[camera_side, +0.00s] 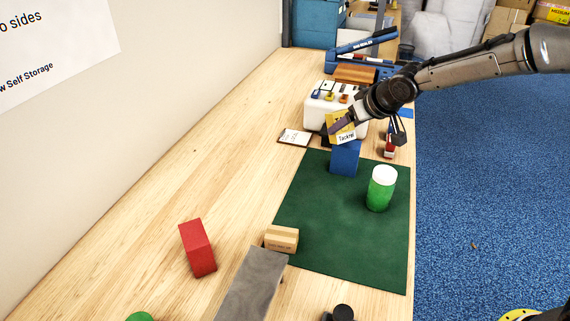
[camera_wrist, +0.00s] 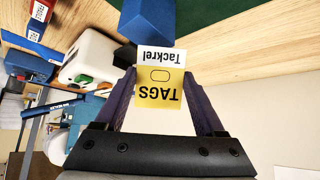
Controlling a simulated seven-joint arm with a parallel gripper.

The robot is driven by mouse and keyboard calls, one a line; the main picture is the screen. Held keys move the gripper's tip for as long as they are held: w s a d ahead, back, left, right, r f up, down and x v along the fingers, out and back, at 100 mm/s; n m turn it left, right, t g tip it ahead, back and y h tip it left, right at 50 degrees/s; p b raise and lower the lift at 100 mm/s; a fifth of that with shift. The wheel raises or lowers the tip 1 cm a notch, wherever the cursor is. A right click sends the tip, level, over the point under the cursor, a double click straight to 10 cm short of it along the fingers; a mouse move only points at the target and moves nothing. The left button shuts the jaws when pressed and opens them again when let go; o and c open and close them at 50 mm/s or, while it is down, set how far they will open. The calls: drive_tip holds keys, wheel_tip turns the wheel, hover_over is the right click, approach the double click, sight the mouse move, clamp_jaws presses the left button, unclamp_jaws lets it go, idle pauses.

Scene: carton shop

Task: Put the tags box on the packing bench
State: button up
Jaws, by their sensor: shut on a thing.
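The tags box is a small yellow box with a white "Tackrel" label (camera_side: 346,137). In the wrist view the tags box (camera_wrist: 160,92) shows its yellow face with "TAGS" upside down, between two dark purple fingers. My gripper (camera_side: 341,125) is shut on it, toward the far end of the wooden bench (camera_side: 150,180). In the side view the box appears just above and behind a blue block (camera_side: 345,160), partly overlapping it in the picture. I cannot tell the exact gap between box and block. The box's underside is hidden.
A green mat (camera_side: 340,245) carries the blue block and a green jar with white lid (camera_side: 381,188). A white container (camera_side: 318,112) stands behind my gripper. The left bench is mostly clear.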

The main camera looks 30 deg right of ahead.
drive_tip(key=shift+s+a+n+t+y, duration=0.1)
drive_tip(key=shift+a+n+t+y, duration=0.3)
drive_tip(key=shift+a+t, duration=0.4)
drive_tip(key=shift+s+a+r+n+t+y, duration=0.65)
drive_tip(key=shift+s+a+n+t+y, duration=0.9)
drive_tip(key=shift+a, duration=1.1)
drive_tip(key=shift+y, duration=0.65)
drive_tip(key=w+a+f, duration=0.1)
drive_tip(key=w+f, duration=0.2)
drive_tip(key=w, duration=0.1)
drive_tip(key=w+a+f, duration=0.1)
drive_tip(key=w+f, duration=0.2)
drive_tip(key=w, duration=0.1)
drive_tip(key=w+a+f, duration=0.1)
drive_tip(key=w+f, duration=0.1)
drive_tip(key=w, duration=0.1)
drive_tip(key=shift+w+a+f, duration=0.2)
drive_tip(key=shift+w+f, duration=0.2)
drive_tip(key=shift+w+a+f, duration=0.1)
drive_tip(key=shift+w+f, duration=0.35)
drive_tip(key=shift+f, duration=1.55)
